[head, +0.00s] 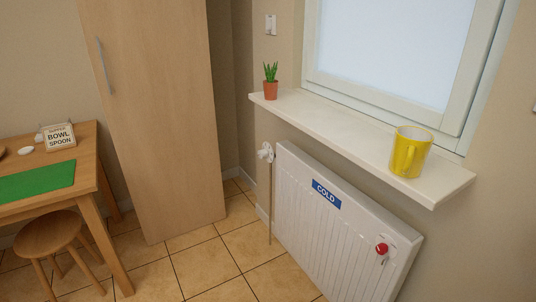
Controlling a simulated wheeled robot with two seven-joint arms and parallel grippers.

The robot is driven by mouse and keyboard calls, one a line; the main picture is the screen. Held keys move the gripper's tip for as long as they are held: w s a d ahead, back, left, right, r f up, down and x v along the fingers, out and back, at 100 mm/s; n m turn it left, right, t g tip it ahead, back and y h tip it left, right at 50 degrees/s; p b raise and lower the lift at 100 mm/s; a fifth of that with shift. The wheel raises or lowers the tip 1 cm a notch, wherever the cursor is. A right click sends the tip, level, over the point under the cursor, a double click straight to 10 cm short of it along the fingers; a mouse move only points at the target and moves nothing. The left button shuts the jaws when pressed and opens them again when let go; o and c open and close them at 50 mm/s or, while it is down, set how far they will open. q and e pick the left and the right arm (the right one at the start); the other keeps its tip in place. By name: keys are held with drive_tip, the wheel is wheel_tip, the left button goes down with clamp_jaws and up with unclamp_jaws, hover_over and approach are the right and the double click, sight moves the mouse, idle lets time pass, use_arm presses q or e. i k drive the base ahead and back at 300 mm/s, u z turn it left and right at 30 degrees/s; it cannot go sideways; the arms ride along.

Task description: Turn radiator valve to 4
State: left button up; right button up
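A white panel radiator (325,235) stands against the wall under the window sill, in the middle right of the head view. A blue label reading "COLD" (327,195) is on its front. A red knob (382,248) sits near its right end, on a pale plate; any numbers there are too small to read. A white valve fitting (266,152) with a pipe running down is at the radiator's left end. Neither of my grippers shows in the view.
A window sill (335,127) juts out above the radiator, with a yellow mug (408,152) and a potted plant (270,82). A tall wooden cabinet (160,110), a table (85,190) and a stool (50,234) stand left. Tiled floor (205,265) is free before the radiator.

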sight(263, 153)
drive_tip(key=u, duration=0.8)
drive_tip(key=k, duration=1.05)
drive_tip(key=u, duration=1.15)
drive_tip(key=i, duration=0.55)
drive_tip(key=z, duration=0.75)
drive_tip(key=i, duration=2.35)
drive_tip(key=z, duration=1.95)
drive_tip(key=i, duration=1.05)
drive_tip(key=z, duration=1.1)
